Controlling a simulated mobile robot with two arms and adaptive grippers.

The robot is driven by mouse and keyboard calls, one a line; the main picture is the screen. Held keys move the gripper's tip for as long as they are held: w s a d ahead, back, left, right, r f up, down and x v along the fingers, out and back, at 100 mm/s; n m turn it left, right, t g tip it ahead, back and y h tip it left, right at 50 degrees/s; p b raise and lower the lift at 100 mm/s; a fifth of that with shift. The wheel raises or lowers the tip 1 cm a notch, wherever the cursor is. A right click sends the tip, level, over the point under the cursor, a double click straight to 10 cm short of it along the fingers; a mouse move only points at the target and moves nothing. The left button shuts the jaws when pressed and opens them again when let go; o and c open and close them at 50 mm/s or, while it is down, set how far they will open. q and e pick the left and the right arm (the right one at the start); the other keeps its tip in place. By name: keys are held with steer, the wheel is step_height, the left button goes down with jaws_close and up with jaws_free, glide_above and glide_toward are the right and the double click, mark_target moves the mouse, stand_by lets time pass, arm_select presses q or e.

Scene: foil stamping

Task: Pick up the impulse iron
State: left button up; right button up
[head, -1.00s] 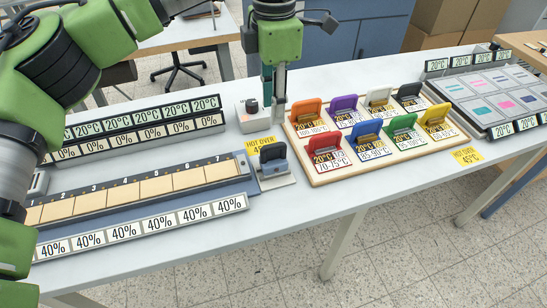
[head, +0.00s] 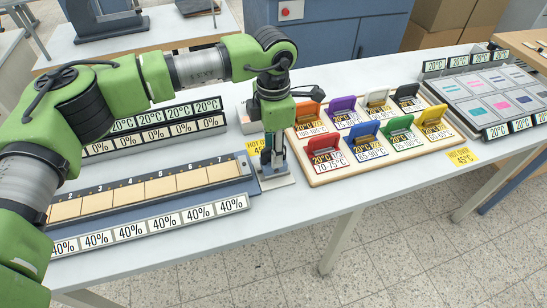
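The impulse iron (head: 266,158) looks like the small dark grey-blue block with a handle on a light base plate (head: 280,183), right of the numbered strip. It is mostly hidden behind my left gripper now. My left gripper (head: 273,160) points straight down over it, with its fingers at the handle. Whether the fingers touch or are closed on the handle cannot be told. The iron appears to be still at its base plate. My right gripper is not in view.
A wooden tray (head: 318,184) with several coloured, temperature-labelled blocks stands close on the right. The numbered strip (head: 130,193) and 40% displays (head: 146,227) lie left. A swatch panel (head: 471,126) stands far right. The table front (head: 300,207) is clear.

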arm_select(q)
jaws_close()
steer(key=shift+r, duration=0.1)
